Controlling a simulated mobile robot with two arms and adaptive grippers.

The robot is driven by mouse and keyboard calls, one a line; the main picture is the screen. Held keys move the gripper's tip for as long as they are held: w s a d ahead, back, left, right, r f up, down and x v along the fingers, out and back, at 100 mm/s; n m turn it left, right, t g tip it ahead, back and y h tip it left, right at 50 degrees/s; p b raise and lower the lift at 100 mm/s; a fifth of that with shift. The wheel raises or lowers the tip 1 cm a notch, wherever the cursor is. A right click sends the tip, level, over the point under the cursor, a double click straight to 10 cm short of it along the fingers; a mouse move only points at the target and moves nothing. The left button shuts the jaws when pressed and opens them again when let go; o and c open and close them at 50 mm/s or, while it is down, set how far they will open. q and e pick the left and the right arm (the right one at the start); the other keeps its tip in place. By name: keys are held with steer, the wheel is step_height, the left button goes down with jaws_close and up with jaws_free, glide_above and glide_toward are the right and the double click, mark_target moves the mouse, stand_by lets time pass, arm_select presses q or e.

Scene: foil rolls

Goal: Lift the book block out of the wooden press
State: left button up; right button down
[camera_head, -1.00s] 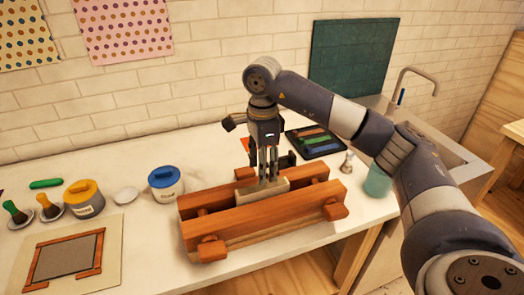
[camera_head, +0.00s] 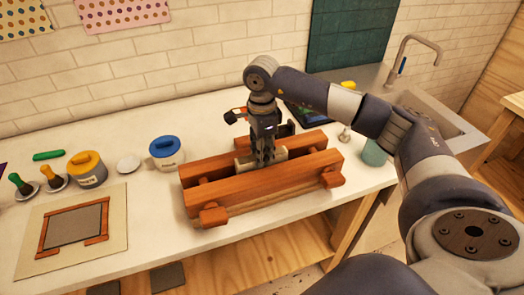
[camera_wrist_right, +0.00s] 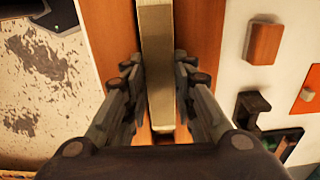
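The wooden press (camera_head: 232,192) stands on the white worktop, its two long beams running left to right; its wood also shows in the right wrist view (camera_wrist_right: 204,30). The pale book block (camera_head: 243,159) sits between the beams, with its top edge showing. In the right wrist view the book block (camera_wrist_right: 157,45) is a pale strip between my fingers. My right gripper (camera_head: 264,163) points down over the block's middle. Its fingers (camera_wrist_right: 158,65) straddle the block, with narrow gaps seemingly left on both sides. My left gripper is out of view.
A blue-lidded jar (camera_head: 166,153) stands close to the press's left end. A yellow-lidded jar (camera_head: 87,169), brushes and a framed board (camera_head: 73,231) lie further left. A teal cup (camera_head: 375,153) and the sink (camera_head: 437,125) are to the right. Behind the press is the wall.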

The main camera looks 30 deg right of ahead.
steer(key=shift+s+r, duration=0.15)
steer(key=shift+r, duration=0.1)
stand_by(0.4)
steer(key=shift+r, duration=0.1)
step_height(320, 180, up, 11)
steer(key=p, duration=0.6)
stand_by(0.8)
stand_by(0.4)
